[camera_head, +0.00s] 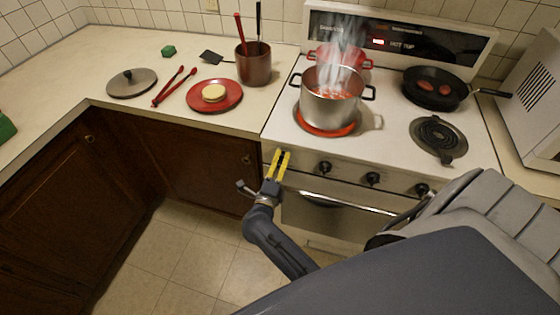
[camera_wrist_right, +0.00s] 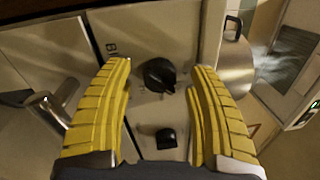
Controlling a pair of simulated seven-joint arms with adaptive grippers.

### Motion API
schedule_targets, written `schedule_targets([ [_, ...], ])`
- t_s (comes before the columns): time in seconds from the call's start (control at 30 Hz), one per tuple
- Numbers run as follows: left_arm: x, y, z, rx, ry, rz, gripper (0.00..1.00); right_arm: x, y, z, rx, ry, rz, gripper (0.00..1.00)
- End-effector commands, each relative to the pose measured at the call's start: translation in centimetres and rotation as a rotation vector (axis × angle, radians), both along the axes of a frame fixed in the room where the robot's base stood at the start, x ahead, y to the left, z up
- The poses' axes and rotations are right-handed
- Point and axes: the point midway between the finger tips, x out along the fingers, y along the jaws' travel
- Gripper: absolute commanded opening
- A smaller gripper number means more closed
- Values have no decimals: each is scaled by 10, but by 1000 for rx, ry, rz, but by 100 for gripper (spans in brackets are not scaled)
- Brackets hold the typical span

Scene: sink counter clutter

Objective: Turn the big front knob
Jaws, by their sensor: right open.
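The stove's front panel carries a row of black knobs, with one (camera_head: 325,167) left of centre and another (camera_head: 372,179) to its right. My right gripper (camera_head: 281,160) has yellow fingers and is open at the panel's left end. In the right wrist view a black knob (camera_wrist_right: 158,75) shows in the gap between the open fingers (camera_wrist_right: 160,95), beside partly hidden lettering that starts "BI". A smaller black part (camera_wrist_right: 166,138) sits nearer the gripper. I cannot tell whether the fingers touch the knob. My left gripper is not in view.
A steaming pot (camera_head: 328,104) stands on a glowing front burner, with a red pot (camera_head: 340,57) behind. A pan (camera_head: 433,91) sits back right. The oven handle (camera_head: 340,201) runs below the knobs. A red plate (camera_head: 214,105) and tongs lie on the left counter.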

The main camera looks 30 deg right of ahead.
Motion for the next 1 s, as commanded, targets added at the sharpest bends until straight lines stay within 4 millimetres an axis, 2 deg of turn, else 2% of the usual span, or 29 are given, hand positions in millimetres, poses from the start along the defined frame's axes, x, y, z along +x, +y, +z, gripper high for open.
schedule_targets([
  [0.17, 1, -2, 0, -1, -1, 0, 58, -14, 16, -3, 3, 3, 1, 58],
  [0.6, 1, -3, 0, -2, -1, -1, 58, -61, 71, -8, 2, 2, 2, 58],
  [0.8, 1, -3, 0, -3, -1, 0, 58, -73, 84, -9, 2, 0, 1, 58],
  [1.0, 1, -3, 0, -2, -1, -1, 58, -77, 89, -9, 0, -1, 2, 58],
])
